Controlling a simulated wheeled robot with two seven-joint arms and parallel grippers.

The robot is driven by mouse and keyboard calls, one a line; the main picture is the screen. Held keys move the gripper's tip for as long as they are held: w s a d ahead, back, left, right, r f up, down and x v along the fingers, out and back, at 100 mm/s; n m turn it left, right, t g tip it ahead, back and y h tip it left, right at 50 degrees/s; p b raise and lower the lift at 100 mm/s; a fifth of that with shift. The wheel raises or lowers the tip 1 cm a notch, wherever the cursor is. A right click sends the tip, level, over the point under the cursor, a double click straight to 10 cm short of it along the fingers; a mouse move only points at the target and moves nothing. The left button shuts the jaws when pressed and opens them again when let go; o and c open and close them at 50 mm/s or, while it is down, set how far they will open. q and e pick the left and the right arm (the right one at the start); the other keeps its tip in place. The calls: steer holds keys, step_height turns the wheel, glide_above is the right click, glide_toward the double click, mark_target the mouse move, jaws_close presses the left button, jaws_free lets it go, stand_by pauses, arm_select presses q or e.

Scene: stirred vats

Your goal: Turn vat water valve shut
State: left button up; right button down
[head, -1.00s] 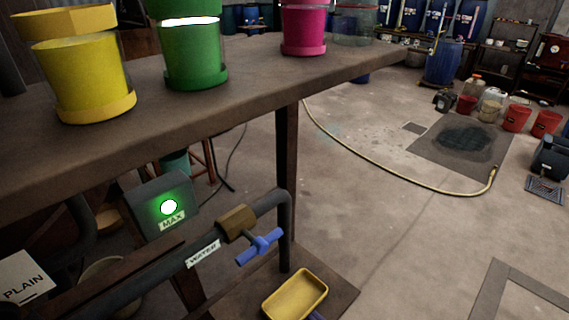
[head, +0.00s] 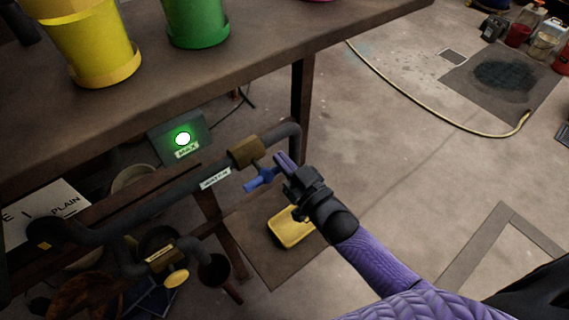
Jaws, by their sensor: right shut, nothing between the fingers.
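The water valve has a brass body (head: 246,151) on a dark pipe under the bench, beside a white label (head: 214,178) that reads WATER in the earlier frame. Its blue handle (head: 261,179) sticks out toward me, slanting from lower left to upper right. My right gripper (head: 285,164) comes in from the lower right and is shut and empty. Its tips are at the right end of the handle and overlap it in the picture. I cannot tell whether they touch it. My left gripper is not in view.
The bench top (head: 220,75) overhangs the pipe, with yellow (head: 85,45) and green (head: 195,25) vats on it. A box with a lit green MAX lamp (head: 182,138) sits behind the pipe. A yellow tray (head: 291,230) lies below. Open floor and a hose (head: 430,110) lie right.

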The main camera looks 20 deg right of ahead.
steer(key=shift+s+d+f, duration=0.1)
steer(key=shift+s+f, duration=0.05)
steer(key=shift+f, duration=0.4)
steer(key=shift+d+f+m+h, duration=0.1)
steer(key=shift+f+m+h, duration=0.1)
steer(key=shift+m, duration=0.45)
steer(key=shift+d+f+m+h, duration=0.1)
steer(key=shift+f+m+h, duration=0.1)
steer(key=shift+m, duration=0.45)
steer(key=shift+s+a+f+m+g+h+b, duration=0.25)
steer(key=shift+f+m+b, duration=0.45)
steer(key=shift+m, duration=2.1)
steer(key=shift+w+a+f+m+h+b, duration=0.1)
steer(key=shift+a+f+m+h+b, duration=0.55)
steer(key=shift+m, duration=2.15)
steer(key=shift+s+d+f+m+g+h+b, duration=0.1)
steer(key=shift+f+m+g+h+b, duration=0.2)
steer(key=shift+f+m, duration=1.65)
steer(key=shift+r+m, duration=0.85)
steer(key=shift+m, duration=0.3)
steer(key=shift+w, duration=0.1)
